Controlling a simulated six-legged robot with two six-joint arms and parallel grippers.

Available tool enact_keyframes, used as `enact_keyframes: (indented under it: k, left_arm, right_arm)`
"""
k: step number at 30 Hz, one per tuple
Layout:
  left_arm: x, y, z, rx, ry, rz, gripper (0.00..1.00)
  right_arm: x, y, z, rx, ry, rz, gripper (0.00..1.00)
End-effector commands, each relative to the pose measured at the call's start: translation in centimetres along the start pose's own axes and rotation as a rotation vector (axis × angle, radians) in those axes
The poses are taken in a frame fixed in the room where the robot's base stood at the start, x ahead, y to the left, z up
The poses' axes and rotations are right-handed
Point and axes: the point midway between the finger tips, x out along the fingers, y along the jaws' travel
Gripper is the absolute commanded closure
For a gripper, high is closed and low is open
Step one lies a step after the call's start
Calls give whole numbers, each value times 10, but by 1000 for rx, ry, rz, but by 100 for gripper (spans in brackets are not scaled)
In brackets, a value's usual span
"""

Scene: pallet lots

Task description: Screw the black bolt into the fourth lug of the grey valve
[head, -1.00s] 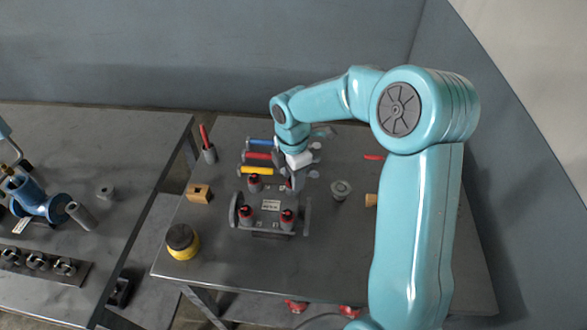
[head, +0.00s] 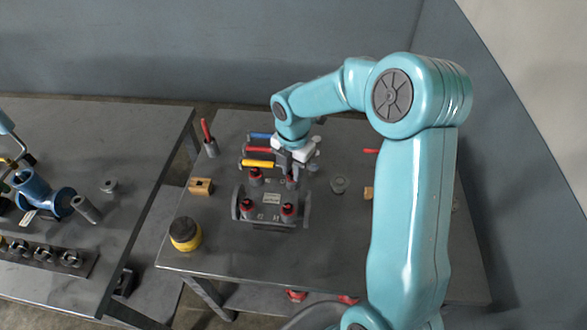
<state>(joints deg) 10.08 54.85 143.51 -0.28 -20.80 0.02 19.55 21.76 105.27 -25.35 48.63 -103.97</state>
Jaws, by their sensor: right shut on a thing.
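The grey valve (head: 271,214) lies on the right-hand table, with round flanges at its left and right ends. Red-and-black pieces stand upright on three of its lugs: back left (head: 256,176), front left (head: 247,205) and front right (head: 289,210). My right gripper (head: 290,167) comes down from above at the valve's back right lug. It is shut on a small dark piece with some red (head: 291,179), seemingly the black bolt, upright at that lug. The fingers hide part of it, so I cannot tell how deep it sits. My left gripper is not in view.
Blue, red and yellow-handled tools (head: 258,163) lie close behind the valve. A wooden block (head: 201,187), a yellow-and-black round item (head: 185,234) and a grey round part (head: 339,185) stand around it. A blue valve (head: 40,196) is on the left table. The table's front is clear.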

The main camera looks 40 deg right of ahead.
Motion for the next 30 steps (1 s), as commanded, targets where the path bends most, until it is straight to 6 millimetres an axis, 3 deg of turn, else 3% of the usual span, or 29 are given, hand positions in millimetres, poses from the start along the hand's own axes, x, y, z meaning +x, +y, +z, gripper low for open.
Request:
enact_keyframes:
  k: [9, 30]
  left_arm:
    - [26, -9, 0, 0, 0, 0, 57]
    - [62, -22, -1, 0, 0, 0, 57]
  right_arm:
    - [6, -4, 0, 603, -1, -12, 100]
    - [6, -4, 0, 1893, -12, -14, 100]
